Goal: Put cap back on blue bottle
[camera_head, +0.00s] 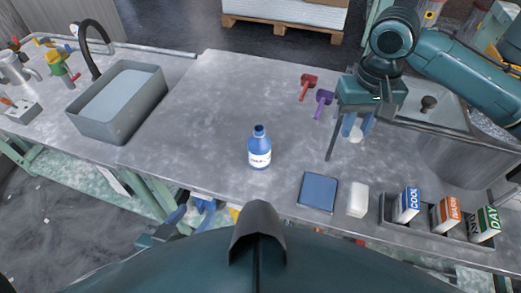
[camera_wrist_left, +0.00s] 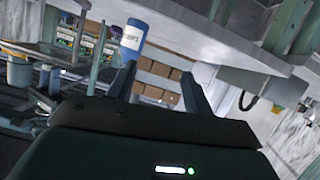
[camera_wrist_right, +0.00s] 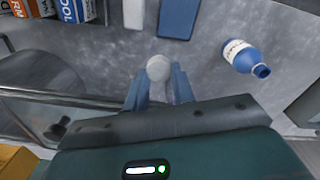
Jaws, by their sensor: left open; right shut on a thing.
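The blue bottle (camera_head: 259,152) stands upright on the grey table, its white label facing me. It also shows in the right wrist view (camera_wrist_right: 240,55), where its blue neck is bare. My right gripper (camera_head: 356,130) is shut on a round white cap (camera_wrist_right: 158,67), held between its blue fingertips. It is to the right of the bottle and apart from it; the cap's height above the table is hard to judge. My left gripper (camera_wrist_left: 158,73) is open and empty, low by the table's front edge. In the head view it is partly hidden.
A blue square pad (camera_head: 318,192) and a white block (camera_head: 357,200) lie at the front right, beside a tray of labelled cartons (camera_head: 445,214). Red (camera_head: 308,86) and purple (camera_head: 323,100) pieces lie behind. A sink (camera_head: 120,103) is at left. The table left of the bottle is clear.

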